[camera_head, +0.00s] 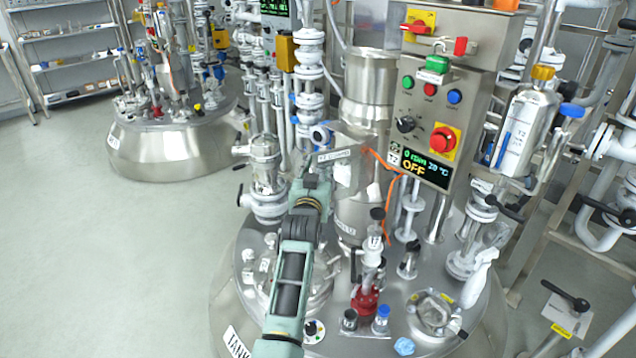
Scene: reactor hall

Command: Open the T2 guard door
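The T2 guard (347,168) is a small pale metal box or panel in front of the steel column, in the middle of the camera_head view. A white label (334,155) runs along its upper edge; its print is too small to read surely. My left arm rises from the bottom, and my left gripper (318,178) is at the guard's lower left side. The wrist hides most of the fingers, so I cannot tell whether they touch the guard or are open or shut. Whether the door stands ajar is unclear. My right gripper is out of view.
The control panel (431,95) marked T2 stands right of the guard, its display reading OFF. An orange cable (383,163) hangs between them. Valves and fittings crowd the steel tank lid (330,335) below. A second tank (165,140) stands back left. The floor at left is clear.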

